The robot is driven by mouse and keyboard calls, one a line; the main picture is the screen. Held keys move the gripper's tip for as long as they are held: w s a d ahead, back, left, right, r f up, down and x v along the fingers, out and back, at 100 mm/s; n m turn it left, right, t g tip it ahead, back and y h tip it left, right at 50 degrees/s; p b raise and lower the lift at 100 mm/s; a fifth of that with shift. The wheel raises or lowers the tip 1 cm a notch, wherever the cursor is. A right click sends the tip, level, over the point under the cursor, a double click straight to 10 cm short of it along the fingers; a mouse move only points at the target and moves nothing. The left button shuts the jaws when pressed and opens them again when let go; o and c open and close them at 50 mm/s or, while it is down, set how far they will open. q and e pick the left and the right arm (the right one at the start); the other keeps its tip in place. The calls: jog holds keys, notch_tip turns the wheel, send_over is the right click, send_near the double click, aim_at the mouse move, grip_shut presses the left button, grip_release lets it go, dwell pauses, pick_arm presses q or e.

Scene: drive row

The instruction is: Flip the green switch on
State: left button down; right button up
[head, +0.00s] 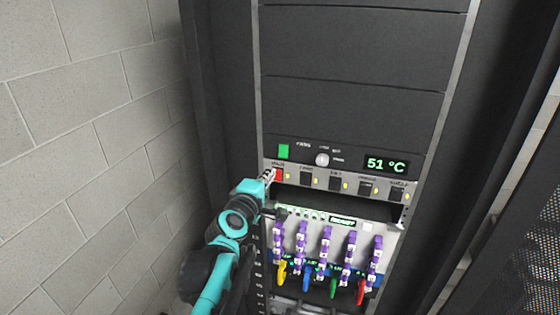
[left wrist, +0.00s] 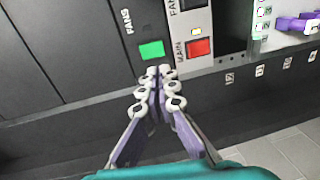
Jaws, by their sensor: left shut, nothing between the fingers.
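The green switch (head: 283,151) is a small bright green rectangle beside the word FANS on the dark rack panel. In the left wrist view the green switch (left wrist: 152,49) lies just beyond my fingertips. Whether it is on or off I cannot tell. My left gripper (head: 268,175) is shut and empty, at the left edge of the rack, a little below the green switch and beside the red MAIN switch. In the left wrist view its fingertips (left wrist: 159,71) meet just short of the green switch; I cannot tell whether they touch the panel. My right gripper is not in view.
The red MAIN switch (left wrist: 198,47) is close to the fingertips, with several dark switches along its strip. A round knob (head: 322,159) and a 51 °C display (head: 386,164) share the fan panel. Below are purple levers (head: 326,244) and coloured cables. A block wall (head: 80,130) stands left.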

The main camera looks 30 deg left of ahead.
aim_at(283, 158)
pick_arm(q)
jog(key=p+x, duration=0.1)
jog(key=x, duration=0.9)
jog(key=shift+w+a+f, duration=0.1)
jog(key=shift+w, duration=0.3)
jog(key=shift+w+f+b, duration=0.3)
jog(key=shift+w+b, duration=0.05)
jog(key=shift+b, duration=0.15)
jog(key=shift+r, duration=0.15)
